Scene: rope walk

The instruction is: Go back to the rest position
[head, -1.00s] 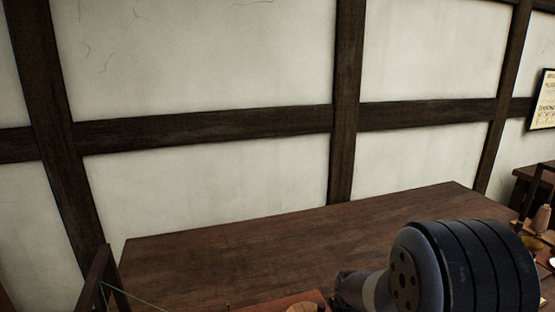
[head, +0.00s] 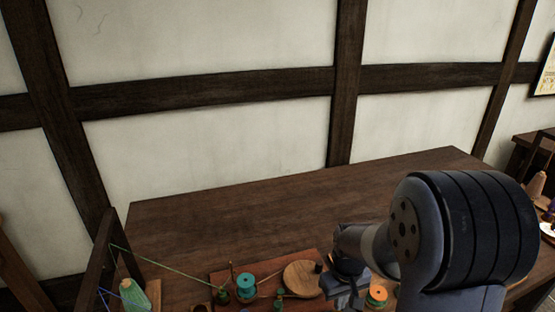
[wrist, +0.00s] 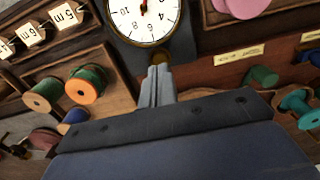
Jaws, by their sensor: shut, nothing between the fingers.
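My gripper (wrist: 160,85) shows in the wrist view with its two fingers pressed together and nothing between them. It points at the lower edge of a round white dial (wrist: 145,18); I cannot tell whether it touches anything. In the head view my arm reaches in from the lower right over the brown table (head: 300,215), and the fingers cannot be made out there.
A board holds a teal spool (head: 245,284), a round wooden disc (head: 302,279) and other spools. An orange spool (head: 376,296) is beside my arm. A green cone (head: 133,295) and dark frame (head: 100,262) stand left. The table's back is clear.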

